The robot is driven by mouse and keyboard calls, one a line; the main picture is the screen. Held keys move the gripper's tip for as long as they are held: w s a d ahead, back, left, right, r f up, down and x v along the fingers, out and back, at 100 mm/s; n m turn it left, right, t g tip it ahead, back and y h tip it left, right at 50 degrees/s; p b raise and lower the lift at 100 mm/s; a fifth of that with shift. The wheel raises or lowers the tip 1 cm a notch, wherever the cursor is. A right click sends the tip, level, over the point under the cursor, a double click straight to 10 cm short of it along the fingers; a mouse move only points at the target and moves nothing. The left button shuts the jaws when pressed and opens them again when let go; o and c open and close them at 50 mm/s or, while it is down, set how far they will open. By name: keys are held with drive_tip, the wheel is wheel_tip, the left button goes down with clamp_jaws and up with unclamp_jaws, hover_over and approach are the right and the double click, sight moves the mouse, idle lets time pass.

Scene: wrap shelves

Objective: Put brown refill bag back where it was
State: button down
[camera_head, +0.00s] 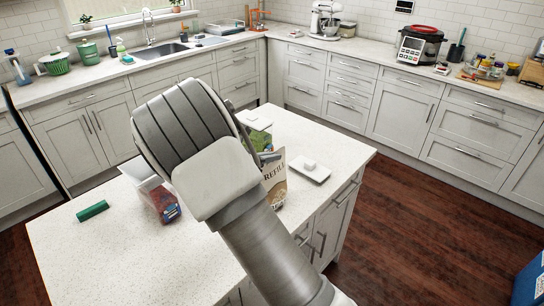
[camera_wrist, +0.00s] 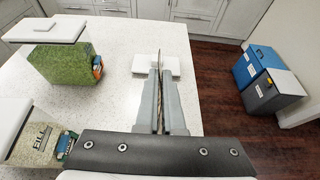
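The brown refill bag (camera_head: 276,182), tan with "REFILL" printed on it, stands upright beside my forearm in the head view, partly hidden by it. My gripper (camera_wrist: 161,108) has its two grey fingers closed on a thin upright brown edge, which appears to be this bag seen edge-on. In the head view a bit of the gripper (camera_head: 269,156) shows at the bag's top. Whether the bag's bottom touches the counter is hidden.
A reddish pack (camera_head: 160,201) and green roll (camera_head: 92,210) are on the island.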

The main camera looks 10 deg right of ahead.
drive_tip(key=c, duration=1)
unclamp_jaws()
drive_tip(key=shift+c, duration=0.2)
